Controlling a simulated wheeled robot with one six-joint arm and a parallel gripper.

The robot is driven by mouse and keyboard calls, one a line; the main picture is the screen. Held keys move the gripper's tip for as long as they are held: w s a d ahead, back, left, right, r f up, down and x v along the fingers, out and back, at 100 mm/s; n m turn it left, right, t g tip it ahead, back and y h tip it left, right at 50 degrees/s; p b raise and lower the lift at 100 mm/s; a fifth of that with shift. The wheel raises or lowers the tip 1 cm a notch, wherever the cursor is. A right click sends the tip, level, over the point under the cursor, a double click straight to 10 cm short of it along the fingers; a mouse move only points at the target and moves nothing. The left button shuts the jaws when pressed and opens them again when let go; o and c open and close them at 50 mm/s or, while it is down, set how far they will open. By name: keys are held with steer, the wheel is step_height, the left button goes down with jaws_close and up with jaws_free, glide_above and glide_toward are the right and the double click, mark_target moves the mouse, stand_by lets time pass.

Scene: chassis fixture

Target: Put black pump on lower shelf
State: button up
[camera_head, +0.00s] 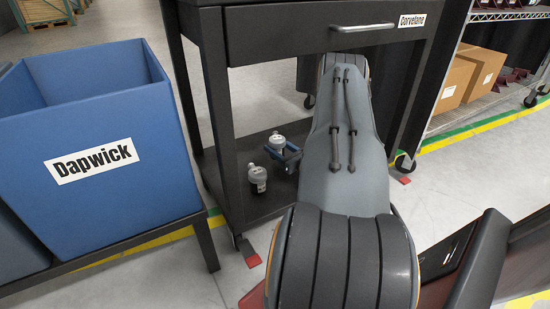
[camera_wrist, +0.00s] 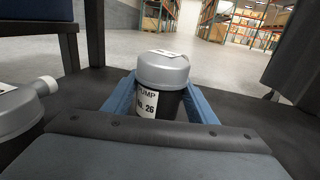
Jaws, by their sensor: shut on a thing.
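A pump with a black body, a grey cap and a white label reading "PUMP No. 26" (camera_wrist: 162,72) stands upright between the blue fingers of my gripper (camera_wrist: 160,88) in the wrist view. My gripper is shut on it. In the head view the held pump (camera_head: 277,144) and my gripper (camera_head: 287,155) are low inside the dark cart, at its lower shelf (camera_head: 268,205). I cannot tell whether the pump's base touches the shelf. A second pump with a grey cap (camera_head: 258,178) stands on the shelf nearer the front; it shows at the left of the wrist view (camera_wrist: 18,110).
The cart has a drawer (camera_head: 330,32) labelled "Corvelane" above the shelf and a front leg (camera_head: 222,125) left of my arm. A blue bin (camera_head: 100,150) labelled "Dapwick" stands to the left. A wire rack with cardboard boxes (camera_head: 475,72) is at the right.

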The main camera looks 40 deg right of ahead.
steer(key=shift+f+b, duration=0.75)
steer(key=shift+f, duration=1)
steer(key=shift+a+f, duration=0.1)
steer(key=o, duration=1.7)
steer(key=shift+c, duration=0.2)
steer(key=shift+s, duration=0.3)
steer(key=s+p, duration=0.1)
steer(key=s, duration=0.2)
steer(key=s+p, duration=0.1)
steer(key=s, duration=0.3)
steer(key=s+p, duration=0.2)
steer(key=s, duration=0.2)
steer(key=shift+s+a, duration=0.15)
steer(key=shift+a, duration=0.15)
